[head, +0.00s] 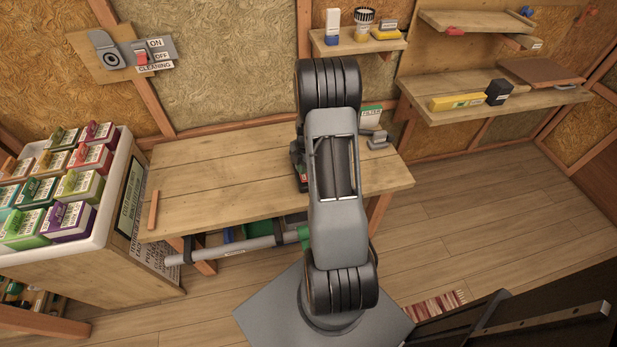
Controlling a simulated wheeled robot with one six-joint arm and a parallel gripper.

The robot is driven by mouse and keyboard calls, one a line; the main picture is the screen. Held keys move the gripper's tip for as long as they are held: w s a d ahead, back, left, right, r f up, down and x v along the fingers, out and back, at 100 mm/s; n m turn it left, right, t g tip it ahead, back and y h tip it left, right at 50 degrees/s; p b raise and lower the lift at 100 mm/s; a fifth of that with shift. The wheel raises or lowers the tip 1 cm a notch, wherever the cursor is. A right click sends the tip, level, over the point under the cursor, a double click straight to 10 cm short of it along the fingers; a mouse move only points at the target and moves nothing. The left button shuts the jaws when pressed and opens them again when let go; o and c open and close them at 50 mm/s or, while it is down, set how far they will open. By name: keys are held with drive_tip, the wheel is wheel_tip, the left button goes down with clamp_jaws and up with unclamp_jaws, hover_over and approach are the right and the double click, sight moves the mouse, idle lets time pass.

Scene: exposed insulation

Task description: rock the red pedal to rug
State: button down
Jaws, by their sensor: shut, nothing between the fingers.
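I cannot make out a red pedal marked for rug. A small red rocker (141,57) sits on a grey wall plate at the upper left, beside labels reading ON, OFF and CLEANING. A red and white striped rug (437,305) lies on the floor at the lower right, partly cut off by a dark object. My arm (333,215) stands upright across the middle of the view. My gripper is not clearly visible; the arm hides much of the bench behind it. A dark item with small red and green parts (299,165) shows just left of the arm, unclear.
A wooden bench (210,170) stands ahead, with a small wooden stick (153,210) on it. A grey tube (235,247) runs along its front. A white tray (115,185) of coloured boxes is at left. Shelves (500,95) hang at right. Floor is clear at right.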

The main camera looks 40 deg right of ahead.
drive_tip(key=shift+f+b, duration=1.2)
drive_tip(key=shift+f, duration=0.15)
idle(1.0)
drive_tip(key=shift+r, duration=0.1)
drive_tip(key=shift+r+p, duration=2.1)
drive_tip(key=shift+r, duration=1.4)
